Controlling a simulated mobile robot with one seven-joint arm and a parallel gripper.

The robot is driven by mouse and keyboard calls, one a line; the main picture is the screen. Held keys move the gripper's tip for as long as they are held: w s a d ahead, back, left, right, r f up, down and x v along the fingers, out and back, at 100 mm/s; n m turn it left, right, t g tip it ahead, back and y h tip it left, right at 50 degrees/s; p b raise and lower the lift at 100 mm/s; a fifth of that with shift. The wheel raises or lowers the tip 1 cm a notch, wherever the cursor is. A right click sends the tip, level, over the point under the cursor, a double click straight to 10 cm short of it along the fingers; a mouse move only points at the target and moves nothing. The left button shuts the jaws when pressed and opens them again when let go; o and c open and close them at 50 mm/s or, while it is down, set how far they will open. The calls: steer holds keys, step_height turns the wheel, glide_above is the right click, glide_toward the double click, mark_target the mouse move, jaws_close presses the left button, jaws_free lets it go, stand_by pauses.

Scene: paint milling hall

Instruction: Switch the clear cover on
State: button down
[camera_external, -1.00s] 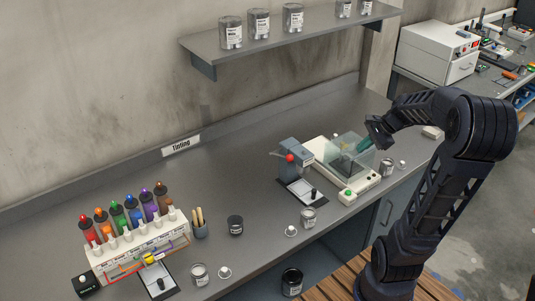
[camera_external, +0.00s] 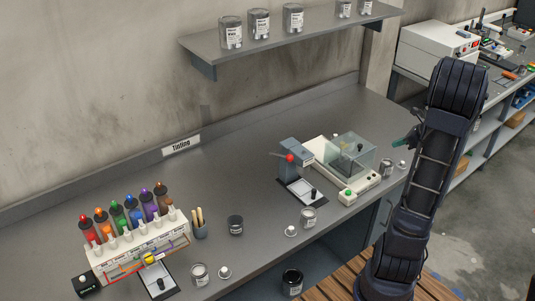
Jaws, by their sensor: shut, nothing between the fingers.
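The clear cover (camera_external: 366,147) is a see-through, faintly green box on the right part of a cream bench machine (camera_external: 323,151). It looks lowered over the machine's bed, with a dark part visible inside. My arm partly hides the gripper.
A grey press with a red knob (camera_external: 290,158) stands just left of the machine. Small tins (camera_external: 308,217) (camera_external: 387,167) stand near the bench's front edge. A shelf with tins (camera_external: 258,23) hangs above.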

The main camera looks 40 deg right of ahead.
glide_toward(362, 149)
step_height(362, 149, down, 4)
steer(key=shift+w+a+f, duration=0.1)
steer(key=shift+w+a, duration=0.1)
steer(key=shift+w, duration=0.8)
steer(key=shift+w+a+f, duration=0.1)
steer(key=shift+w+a, duration=0.15)
steer(key=shift+w, duration=0.75)
steer(key=shift+w, duration=0.5)
steer(key=w, duration=1.5)
steer(key=shift+w, duration=0.1)
steer(key=shift+w+r, duration=0.15)
steer(key=shift+w, duration=0.05)
steer(key=shift+a, duration=0.1)
